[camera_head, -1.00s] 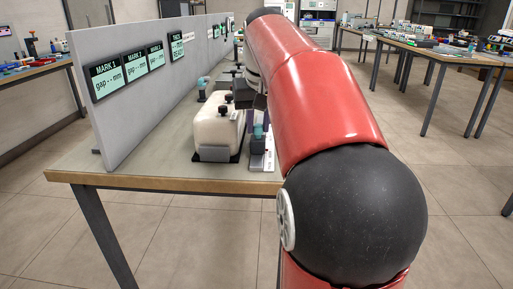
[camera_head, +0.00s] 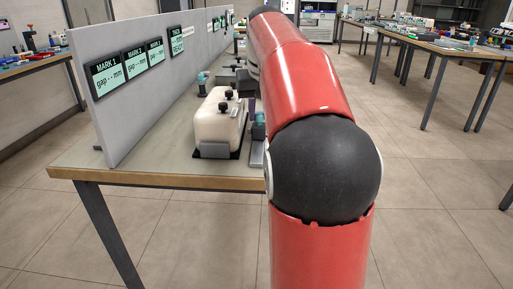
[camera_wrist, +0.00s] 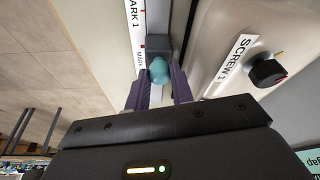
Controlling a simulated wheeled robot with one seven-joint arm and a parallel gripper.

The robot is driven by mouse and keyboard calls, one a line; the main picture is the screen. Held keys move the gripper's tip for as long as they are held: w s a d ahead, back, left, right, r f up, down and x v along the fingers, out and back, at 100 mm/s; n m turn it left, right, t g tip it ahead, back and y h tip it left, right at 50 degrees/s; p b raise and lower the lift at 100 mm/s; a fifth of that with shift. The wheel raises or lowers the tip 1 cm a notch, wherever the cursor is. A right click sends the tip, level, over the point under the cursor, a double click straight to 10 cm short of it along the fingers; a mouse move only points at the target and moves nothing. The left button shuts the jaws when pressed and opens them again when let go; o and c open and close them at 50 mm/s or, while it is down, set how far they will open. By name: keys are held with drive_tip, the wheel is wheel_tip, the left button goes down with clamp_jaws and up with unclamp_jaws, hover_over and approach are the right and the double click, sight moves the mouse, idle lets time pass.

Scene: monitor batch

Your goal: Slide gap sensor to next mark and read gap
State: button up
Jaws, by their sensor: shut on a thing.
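The gap sensor has a teal knob (camera_wrist: 158,70) on a grey block (camera_wrist: 158,46), which sits on a white labelled rail (camera_wrist: 138,30) beside a pale housing. My gripper (camera_wrist: 159,88) is shut on the teal knob, one dark purple finger on either side. A "MARK 1" label shows on the rail near the block. In the head view a teal knob (camera_head: 259,119) shows at the right of the pale housing (camera_head: 219,122), partly behind my arm; my fingers are hidden there. The MARK 1 display (camera_head: 107,76) reads "gap -- mm".
A grey panel (camera_head: 120,120) with several displays stands along the bench's (camera_head: 165,178) left side. Black screw knobs (camera_head: 223,107) rise from the housing; one, by the "SCREW 1" label, is close to my gripper in the wrist view (camera_wrist: 268,71). Open floor lies right of the bench.

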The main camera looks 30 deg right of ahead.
drive_tip(key=shift+w+d, duration=0.45)
drive_tip(key=shift+w, duration=0.2)
drive_tip(key=shift+w+d, duration=0.45)
drive_tip(key=shift+w, duration=0.2)
drive_tip(key=shift+w+d, duration=0.2)
drive_tip(key=shift+w, duration=0.15)
drive_tip(key=o, duration=1)
